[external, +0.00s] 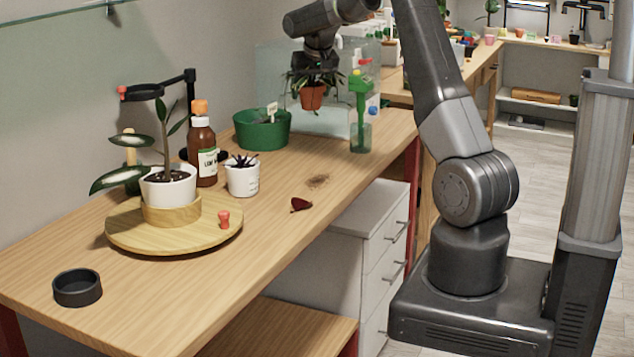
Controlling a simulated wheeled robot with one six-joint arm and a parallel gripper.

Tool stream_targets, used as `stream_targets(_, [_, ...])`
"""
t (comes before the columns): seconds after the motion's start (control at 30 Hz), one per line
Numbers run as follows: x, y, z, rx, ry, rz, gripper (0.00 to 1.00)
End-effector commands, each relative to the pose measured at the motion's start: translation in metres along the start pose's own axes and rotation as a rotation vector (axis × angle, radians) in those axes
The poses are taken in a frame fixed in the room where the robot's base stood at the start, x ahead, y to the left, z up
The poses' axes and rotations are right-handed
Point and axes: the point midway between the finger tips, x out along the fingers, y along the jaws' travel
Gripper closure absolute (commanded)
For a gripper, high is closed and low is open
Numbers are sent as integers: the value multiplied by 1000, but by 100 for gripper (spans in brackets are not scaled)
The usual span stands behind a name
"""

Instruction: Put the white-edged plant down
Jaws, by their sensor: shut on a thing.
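My gripper (315,70) is shut on a small plant in a terracotta pot (312,97), holding it upright above the back of the wooden table (270,240). The narrow leaves spread around the gripper; their edges are too small to make out. The fingertips are partly hidden by the leaves. The pot appears clear of the table. Another plant (136,175), with broad dark leaves that show pale edges, stands in a white pot inside a wooden ring on a round wooden turntable (125,238) at the left.
A green tub (262,132) with a white tag stands left of the held pot. A green tool in a glass (360,138) stands to its right. A brown bottle (203,155), a small white pot (242,178), a dark red piece (300,205) and a black dish (77,288) are on the table.

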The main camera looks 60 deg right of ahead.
Motion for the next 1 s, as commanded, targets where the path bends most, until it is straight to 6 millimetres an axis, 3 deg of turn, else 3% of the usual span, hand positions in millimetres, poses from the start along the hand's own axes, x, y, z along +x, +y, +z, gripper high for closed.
stream_targets(0.03, [12,-3,7,-4,-8,-1,61])
stream_targets(0.37, [52,-4,24,-5,-7,-2,61])
stream_targets(0.6, [91,-4,41,-6,-7,-2,61])
stream_targets(1.0, [131,-4,58,-6,-8,-2,61])
